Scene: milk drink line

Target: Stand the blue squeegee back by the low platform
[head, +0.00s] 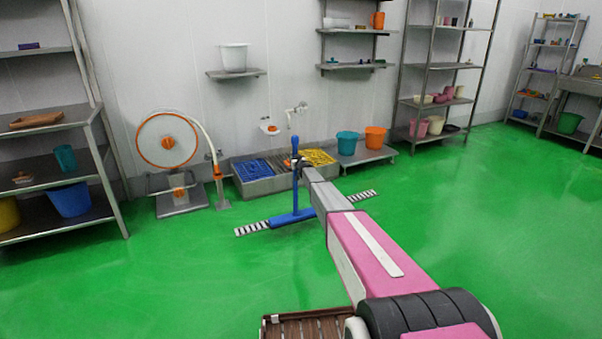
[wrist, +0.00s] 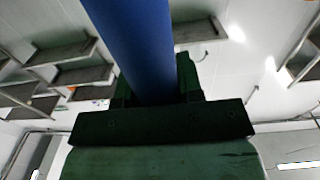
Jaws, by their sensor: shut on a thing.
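The blue squeegee (head: 295,190) is upright in the head view, with its wide blue head at the bottom, close to the green floor. I cannot tell whether the head touches the floor. My gripper (head: 299,165) is shut on the upper part of its handle. The wrist view shows the blue handle (wrist: 135,45) between the dark jaws (wrist: 155,88). The low platform (head: 378,155) is a grey metal stand against the back wall, right of and beyond the squeegee. A teal bucket and an orange bucket stand on it.
A slotted floor drain (head: 252,229) shows on both sides of the squeegee head. A trough (head: 258,186) with blue and yellow grates lies behind it. A hose reel (head: 168,140) stands left. A brown slatted tray (head: 308,328) is at the bottom. The floor to the right is clear.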

